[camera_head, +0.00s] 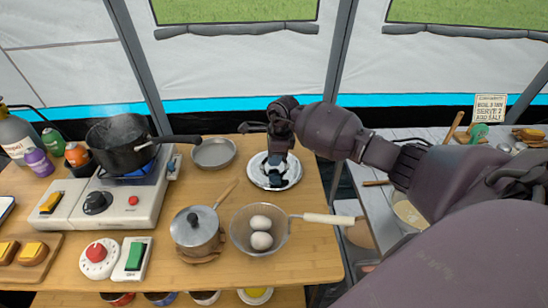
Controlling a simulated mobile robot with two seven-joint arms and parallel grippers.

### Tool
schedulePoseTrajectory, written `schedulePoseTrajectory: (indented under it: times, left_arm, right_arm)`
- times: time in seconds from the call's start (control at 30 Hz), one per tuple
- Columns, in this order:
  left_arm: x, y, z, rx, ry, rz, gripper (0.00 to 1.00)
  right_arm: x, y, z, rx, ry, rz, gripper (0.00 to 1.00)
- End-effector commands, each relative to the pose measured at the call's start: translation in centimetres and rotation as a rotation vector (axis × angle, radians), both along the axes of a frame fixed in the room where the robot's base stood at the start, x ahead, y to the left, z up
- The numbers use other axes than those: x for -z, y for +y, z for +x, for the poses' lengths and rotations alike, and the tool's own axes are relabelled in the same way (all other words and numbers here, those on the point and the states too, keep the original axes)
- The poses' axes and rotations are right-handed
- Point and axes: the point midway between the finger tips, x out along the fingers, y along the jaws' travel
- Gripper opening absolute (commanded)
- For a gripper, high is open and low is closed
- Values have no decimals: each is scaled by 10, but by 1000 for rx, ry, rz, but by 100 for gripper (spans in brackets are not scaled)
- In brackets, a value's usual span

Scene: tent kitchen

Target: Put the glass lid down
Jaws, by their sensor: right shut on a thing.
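My right gripper (273,171) reaches in from the right and points down at the back right of the wooden table. It is shut on the glass lid (289,171), which shows as a pale round shape under the fingers. The fingers hide the lid's middle and its knob. A pale round plate-like rim shows around it, and I cannot tell whether the lid touches a plate or the table. My left gripper is not in view.
On the wooden table (225,275), a metal bowl (214,152) stands left of the lid. In front are a lidded saucepan (195,228) and a strainer (260,229) holding two eggs. A steaming black pot (118,145) sits on the stove (115,205). A pale side table is at right.

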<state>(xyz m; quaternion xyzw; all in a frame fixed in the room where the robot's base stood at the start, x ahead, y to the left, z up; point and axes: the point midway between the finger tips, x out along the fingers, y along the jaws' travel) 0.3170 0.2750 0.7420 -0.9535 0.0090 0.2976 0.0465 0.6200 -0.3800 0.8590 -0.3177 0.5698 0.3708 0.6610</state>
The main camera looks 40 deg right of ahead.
Motion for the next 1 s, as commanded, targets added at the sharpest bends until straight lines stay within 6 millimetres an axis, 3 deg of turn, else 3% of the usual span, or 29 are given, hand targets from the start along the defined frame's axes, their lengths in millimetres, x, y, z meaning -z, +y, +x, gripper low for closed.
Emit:
schedulePoseTrajectory:
  times: [0.37,0.4,0.57,0.83,1.0]
  left_arm:
    - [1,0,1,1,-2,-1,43]
    - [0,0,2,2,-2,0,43]
    - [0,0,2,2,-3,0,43]
    - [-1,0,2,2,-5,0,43]
    - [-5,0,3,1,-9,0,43]
  right_arm:
    - [3,0,1,-1,-3,-1,0]
    - [3,0,1,-1,-2,0,17]
    - [2,0,1,-1,-3,-1,39]
    - [1,0,0,-1,-2,0,39]
    - [-11,-2,0,-1,-6,-2,39]
